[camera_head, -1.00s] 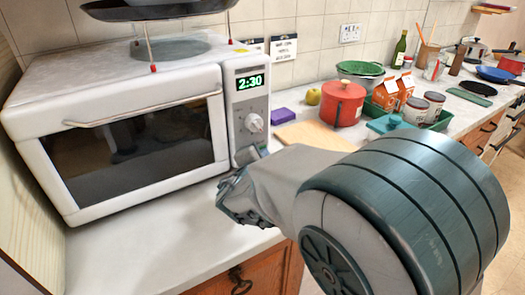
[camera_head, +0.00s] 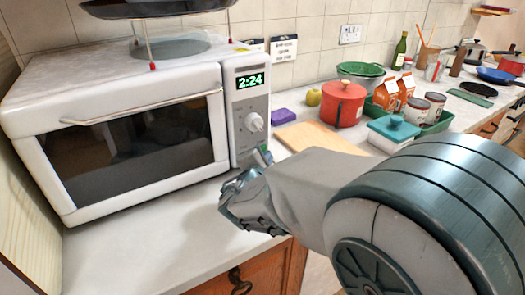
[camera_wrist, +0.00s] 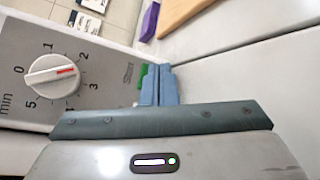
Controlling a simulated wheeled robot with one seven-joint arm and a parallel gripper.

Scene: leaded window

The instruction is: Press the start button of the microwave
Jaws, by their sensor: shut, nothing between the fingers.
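The white microwave (camera_head: 147,88) stands at the left of the counter with its door shut. Its green display (camera_head: 250,81) reads 2:24. The timer knob (camera_head: 254,122) is on the right panel; it also shows in the wrist view (camera_wrist: 50,75). The green start button (camera_wrist: 144,72) lies beside the "Start" label in the wrist view, partly hidden by my fingers. My gripper (camera_head: 262,155) is shut and empty, its fingertips at the lower part of the panel. In the wrist view the fingers (camera_wrist: 159,84) overlap the button; I cannot tell whether they touch it.
A wooden board (camera_head: 318,138), a red pot (camera_head: 342,104) and a teal-lidded dish (camera_head: 393,130) stand right of the microwave. A purple block (camera_head: 283,116) lies near the wall. A dark pan (camera_head: 155,8) is above the microwave. The counter before the microwave (camera_head: 140,243) is clear.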

